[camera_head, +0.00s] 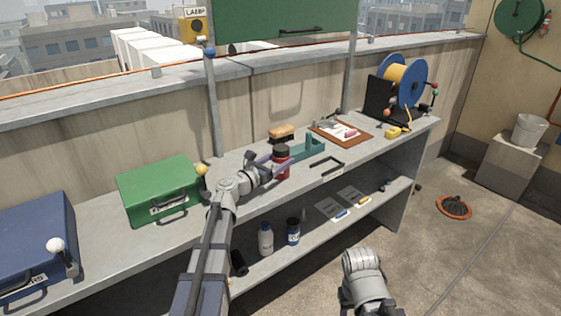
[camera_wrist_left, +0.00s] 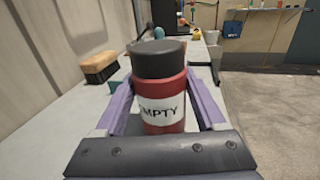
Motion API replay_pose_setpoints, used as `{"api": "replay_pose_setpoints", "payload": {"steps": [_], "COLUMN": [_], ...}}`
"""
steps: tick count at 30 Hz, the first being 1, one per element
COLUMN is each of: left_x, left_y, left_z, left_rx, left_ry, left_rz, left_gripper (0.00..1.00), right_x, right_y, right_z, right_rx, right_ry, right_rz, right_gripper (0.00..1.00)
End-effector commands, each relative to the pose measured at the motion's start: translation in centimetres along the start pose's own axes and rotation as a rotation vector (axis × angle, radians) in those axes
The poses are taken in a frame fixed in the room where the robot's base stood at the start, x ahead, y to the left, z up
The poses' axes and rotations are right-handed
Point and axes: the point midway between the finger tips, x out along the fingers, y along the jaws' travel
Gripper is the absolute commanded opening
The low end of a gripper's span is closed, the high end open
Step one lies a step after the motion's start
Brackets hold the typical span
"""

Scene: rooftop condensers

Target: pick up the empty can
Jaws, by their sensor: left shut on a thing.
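The empty can (camera_head: 282,163) is red with a black cap and stands upright at the workbench's top surface. In the left wrist view the can (camera_wrist_left: 159,88) shows a white label reading "MPTY", its first letter covered. My left gripper (camera_head: 279,168) has its purple fingers on both sides of the can and is shut on it. The fingers also show in the left wrist view (camera_wrist_left: 164,108). I cannot tell whether the can's base touches the bench. My right arm's grey end shows at the bottom of the head view, but its fingers do not show.
A green case (camera_head: 158,190) and a blue case (camera_head: 35,245) stand left on the bench. A brush (camera_head: 282,133), a teal holder (camera_head: 309,148), a clipboard (camera_head: 341,132) and a cable reel (camera_head: 405,80) are behind and right. Bottles (camera_head: 266,239) stand on the lower shelf.

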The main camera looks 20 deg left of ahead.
Motion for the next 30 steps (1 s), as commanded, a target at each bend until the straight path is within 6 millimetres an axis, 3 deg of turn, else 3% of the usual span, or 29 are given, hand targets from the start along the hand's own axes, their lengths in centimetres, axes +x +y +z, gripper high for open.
{"api": "replay_pose_setpoints", "payload": {"steps": [8, 24, 30], "left_x": [0.0, 0.0, 0.0], "left_y": [0.0, 0.0, 0.0], "left_z": [1.7, 9.3, 10.1], "left_rx": [0.0, 0.0, 0.0], "left_ry": [0.0, 0.0, 0.0], "left_rz": [0.0, 0.0, 0.0], "left_gripper": [0.17, 0.17, 0.17], "right_x": [-1.7, -9.3, -10.1], "right_y": [0.2, 0.9, 1.0], "right_z": [0.1, 0.5, 0.6], "right_rx": [0.0, 0.0, 0.0], "right_ry": [0.0, 0.0, 0.0], "right_rz": [0.0, 0.0, 0.0], "right_gripper": [0.5, 0.5, 0.5]}}
